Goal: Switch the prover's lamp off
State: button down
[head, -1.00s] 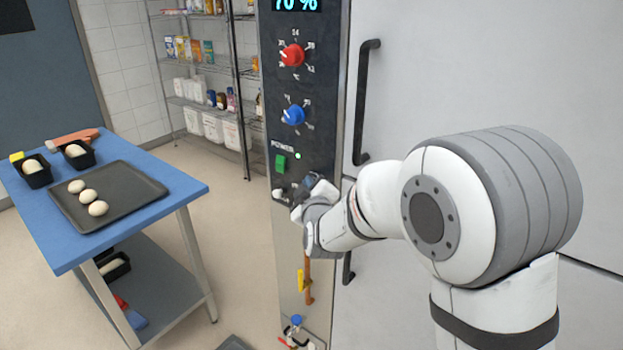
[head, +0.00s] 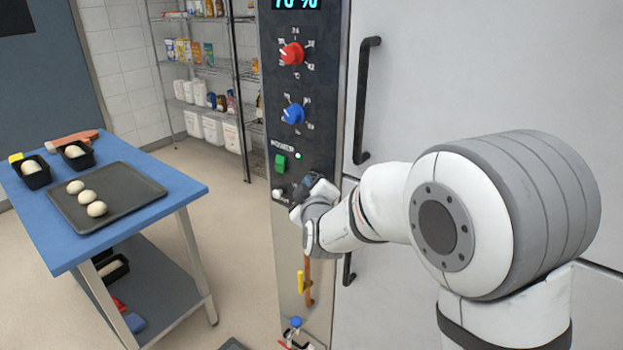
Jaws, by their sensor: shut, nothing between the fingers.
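The prover's control panel (head: 277,133) is a dark upright strip beside a large pale door. It carries a lit display (head: 297,4), a red knob (head: 292,54), a blue knob (head: 293,114) and a green POWER switch (head: 280,163) with a small lit indicator (head: 298,155). Below it is a small white round control (head: 278,195); its label cannot be read, and I cannot tell whether it is the lamp switch. My gripper (head: 303,186) is shut and empty at the lower panel, just right of this control. My wrist hides part of the panel there; contact cannot be told.
A blue table (head: 150,205) at left holds a dark tray (head: 125,208) with dough balls and two black tins. A wire shelf (head: 200,68) stands behind. A black door handle (head: 364,100) is right of the panel. Open floor lies between table and prover.

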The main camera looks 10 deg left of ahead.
jog(key=s+a, duration=0.2)
jog(key=s, duration=0.3)
jog(key=shift+s+a, duration=0.15)
jog(key=shift+s, duration=0.15)
jog(key=s+d+f+m+g+h, duration=0.1)
jog(key=s+d+m+g+h, duration=0.15)
jog(key=d, duration=0.65)
jog(key=s+d+f+m+g+h, duration=0.1)
jog(key=s+d+m+g, duration=0.2)
jog(key=d, duration=0.6)
jog(key=s+d+f+m+g+h, duration=0.3)
jog(key=s+d+m+g, duration=0.4)
jog(key=s+d, duration=1)
jog(key=shift+s+d+m+g, duration=0.3)
jog(key=shift+s+m+g, duration=0.05)
jog(key=shift+s+m, duration=0.65)
